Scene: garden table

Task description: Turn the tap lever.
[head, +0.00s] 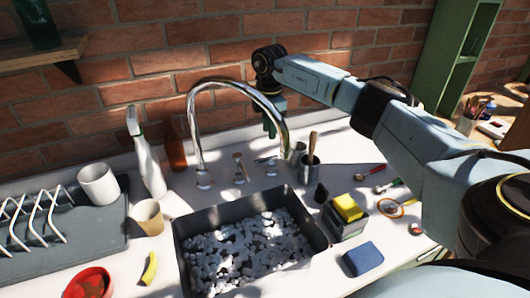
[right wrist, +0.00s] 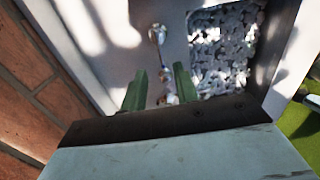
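The chrome tap has a tall arched spout (head: 194,125) behind the sink (head: 183,238). Small chrome handles stand at its foot, one lever (head: 239,163) near the middle and another to its right. My right gripper (head: 270,128) hangs fingers down beside the right side of the spout, above the right handle. In the right wrist view its two green fingers (right wrist: 160,88) are apart with nothing gripped between them. Chrome fittings (right wrist: 157,35) show beyond and between the fingertips, apart from them as far as I can tell. My left gripper is not in view.
A spray bottle (head: 147,158) and a brown bottle (head: 174,147) stand left of the tap. A utensil pot (head: 310,168) stands close on the right. The brick wall (head: 160,60) is close behind. White pebble-like pieces fill the sink.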

